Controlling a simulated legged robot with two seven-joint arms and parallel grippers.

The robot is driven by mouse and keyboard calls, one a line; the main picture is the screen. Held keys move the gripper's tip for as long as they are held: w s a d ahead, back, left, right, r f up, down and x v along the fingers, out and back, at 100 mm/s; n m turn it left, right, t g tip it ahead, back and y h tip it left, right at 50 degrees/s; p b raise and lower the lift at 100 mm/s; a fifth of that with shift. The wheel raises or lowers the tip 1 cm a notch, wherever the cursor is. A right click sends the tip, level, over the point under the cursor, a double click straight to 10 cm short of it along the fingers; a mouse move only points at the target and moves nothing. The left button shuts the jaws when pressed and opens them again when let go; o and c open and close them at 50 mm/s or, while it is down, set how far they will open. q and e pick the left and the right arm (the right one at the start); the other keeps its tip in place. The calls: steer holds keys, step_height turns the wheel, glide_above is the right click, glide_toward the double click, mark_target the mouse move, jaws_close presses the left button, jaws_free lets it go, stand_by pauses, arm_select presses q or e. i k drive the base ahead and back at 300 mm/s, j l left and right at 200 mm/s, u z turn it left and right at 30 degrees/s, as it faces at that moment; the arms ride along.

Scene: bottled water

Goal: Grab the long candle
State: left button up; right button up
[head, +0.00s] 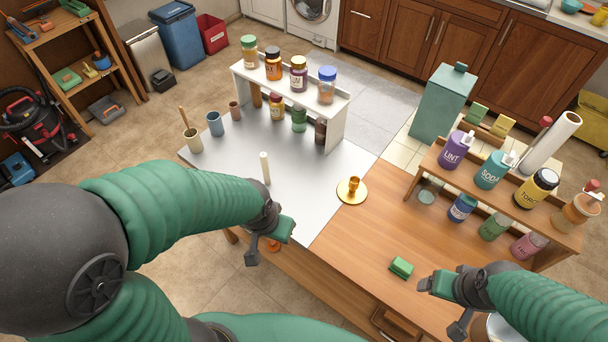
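The long candle (265,168) is a slim cream-white stick standing upright on the grey metal half of the table. A brass candle holder (353,190) with a round dish stands to its right, near the seam with the wooden half. My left gripper (268,243) is open and empty at the table's front edge, in front of the candle and apart from it. My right gripper (449,306) is open and empty over the wooden half, at the lower right.
A white shelf (336,122) with several jars stands behind the candle. Several cups, one a beige cup (194,142), stand at the far left. A green sponge (401,267) lies near my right gripper. A wooden rack (424,164) with several bottles fills the right. The metal surface around the candle is clear.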

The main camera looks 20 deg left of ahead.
mark_target(263, 158)
steer(key=u, duration=0.55)
steer(key=i+j+u, duration=0.15)
steer(key=u, duration=0.25)
steer(key=i+j+u, duration=0.2)
steer(key=u, duration=0.2)
steer(key=i+j+u, duration=0.15)
steer(key=u, duration=0.2)
steer(key=i+l, duration=0.05)
